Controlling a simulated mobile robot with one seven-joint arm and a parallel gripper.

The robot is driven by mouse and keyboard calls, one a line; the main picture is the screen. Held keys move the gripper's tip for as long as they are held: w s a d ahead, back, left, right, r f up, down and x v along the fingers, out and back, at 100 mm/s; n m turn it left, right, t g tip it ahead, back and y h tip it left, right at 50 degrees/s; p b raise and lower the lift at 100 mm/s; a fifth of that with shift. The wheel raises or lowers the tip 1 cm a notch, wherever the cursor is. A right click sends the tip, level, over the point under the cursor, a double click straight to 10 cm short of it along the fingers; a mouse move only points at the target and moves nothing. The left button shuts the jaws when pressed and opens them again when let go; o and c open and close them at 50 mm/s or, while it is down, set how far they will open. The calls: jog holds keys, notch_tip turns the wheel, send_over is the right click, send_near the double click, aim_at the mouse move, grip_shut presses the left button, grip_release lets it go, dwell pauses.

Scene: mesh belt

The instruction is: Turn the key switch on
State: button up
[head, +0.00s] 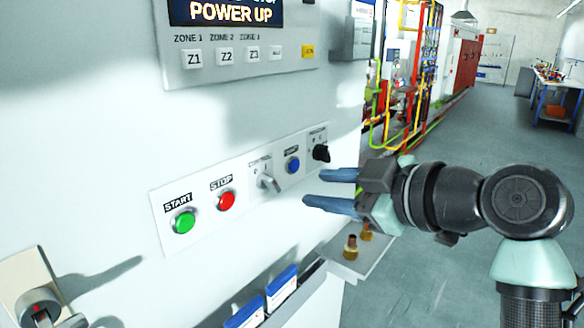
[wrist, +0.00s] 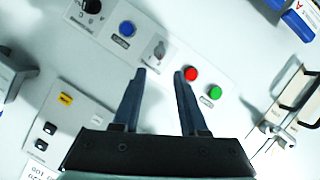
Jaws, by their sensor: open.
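The key switch (head: 268,181) is a small metal key in a panel slot labelled CONTROL. It sits between the red STOP button (head: 226,200) and the blue button (head: 292,165), with its grip slanting down to the right. My gripper (head: 308,188) is open, its two blue fingers pointing at the panel from the right. In the wrist view the key switch (wrist: 158,50) lies beyond and between the fingertips (wrist: 160,72). The fingers look apart from the key, with nothing between them.
The green START button (head: 183,221) and black selector knob (head: 321,152) share the strip. Above is a display (head: 235,12) reading POWER UP with zone buttons. Below are blue-labelled boxes (head: 281,287) and a ledge with brass fittings (head: 351,247). A grey-red handle (head: 40,305) stands lower left.

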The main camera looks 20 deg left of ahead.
aim_at(276, 185)
jog(key=p+x, duration=0.2)
jog(key=x, duration=0.9)
jog(key=shift+w+a, duration=0.2)
jog(key=shift+a, duration=0.1)
grip_shut()
